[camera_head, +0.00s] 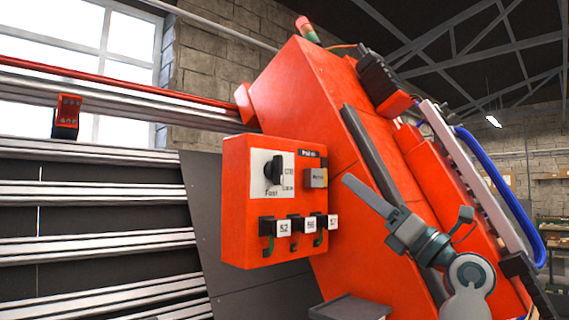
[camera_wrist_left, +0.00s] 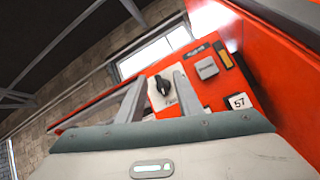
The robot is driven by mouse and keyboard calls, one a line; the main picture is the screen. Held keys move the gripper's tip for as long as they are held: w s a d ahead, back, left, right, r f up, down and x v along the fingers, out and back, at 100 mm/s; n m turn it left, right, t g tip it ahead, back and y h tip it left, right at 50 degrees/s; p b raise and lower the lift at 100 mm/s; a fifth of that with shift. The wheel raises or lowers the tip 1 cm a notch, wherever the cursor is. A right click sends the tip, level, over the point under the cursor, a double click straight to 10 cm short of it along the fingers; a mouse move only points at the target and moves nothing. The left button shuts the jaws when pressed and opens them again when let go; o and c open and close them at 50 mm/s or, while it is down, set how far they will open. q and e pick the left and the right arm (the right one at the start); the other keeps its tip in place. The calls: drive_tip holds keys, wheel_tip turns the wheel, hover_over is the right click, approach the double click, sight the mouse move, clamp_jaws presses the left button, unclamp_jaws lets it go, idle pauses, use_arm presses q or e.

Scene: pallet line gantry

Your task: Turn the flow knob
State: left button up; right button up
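The flow knob (camera_head: 274,170) is a black knob on a white plate, on the front of a red control box (camera_head: 237,200). It also shows in the left wrist view (camera_wrist_left: 162,86), framed between the two fingers. My left gripper (camera_head: 350,184) is to the right of the box in the head view, fingers pointing up and left, apart from the knob. In the left wrist view its grey fingers (camera_wrist_left: 160,78) are spread with nothing held between them. My right gripper is not in view.
The box also carries a grey button (camera_head: 315,178) and several black connectors with white number tags (camera_head: 284,228) below the knob. A large slanted red column (camera_head: 310,95) stands behind the box. Metal rails (camera_head: 95,190) run along the left.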

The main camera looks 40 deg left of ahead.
sight(282, 162)
use_arm(q)
drive_tip(key=s+r+n+h, duration=0.3)
drive_tip(key=s+r+h, duration=0.1)
drive_tip(key=r+h, duration=0.2)
drive_tip(key=shift+s+r+n+t+h, duration=0.3)
drive_tip(key=shift+t+h, duration=0.1)
drive_tip(key=shift+h, duration=0.2)
drive_tip(key=shift+a, duration=0.15)
drive_tip(key=a+p, duration=0.2)
drive_tip(key=a, duration=0.3)
drive_tip(key=w+a+p, duration=0.1)
drive_tip(key=a+p, duration=0.2)
drive_tip(key=a, duration=0.2)
drive_tip(key=a+p, duration=0.3)
drive_tip(key=a, duration=0.3)
drive_tip(key=shift+w+r, duration=0.1)
drive_tip(key=shift+w, duration=0.15)
drive_tip(key=shift+a+p, duration=0.3)
drive_tip(key=shift+a, duration=0.25)
clamp_jaws()
